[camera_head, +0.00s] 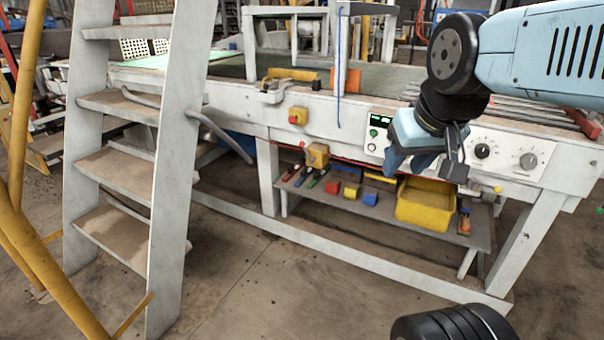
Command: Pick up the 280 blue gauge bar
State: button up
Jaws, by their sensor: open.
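On the low shelf (410,226) under the workbench lies a small blue block (370,198), just left of a yellow bin (424,205). It may be the blue gauge bar, but no number can be read on it. My gripper (424,165) hangs from my light blue arm in front of the bench's control panel, pointing down. It is open with nothing seen between its fingers. In the picture it is above and right of the blue block; the gap in depth is hard to tell.
Red (333,187) and yellow pieces and several coloured-handled tools share the shelf. The workbench edge (330,108) overhangs it. A lower frame rail (380,266) runs in front. A steep ladder (175,150) stands at left.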

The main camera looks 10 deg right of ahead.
aim_at(305, 172)
jog(key=z, duration=0.1)
jog(key=i, duration=1)
jog(key=u, duration=0.1)
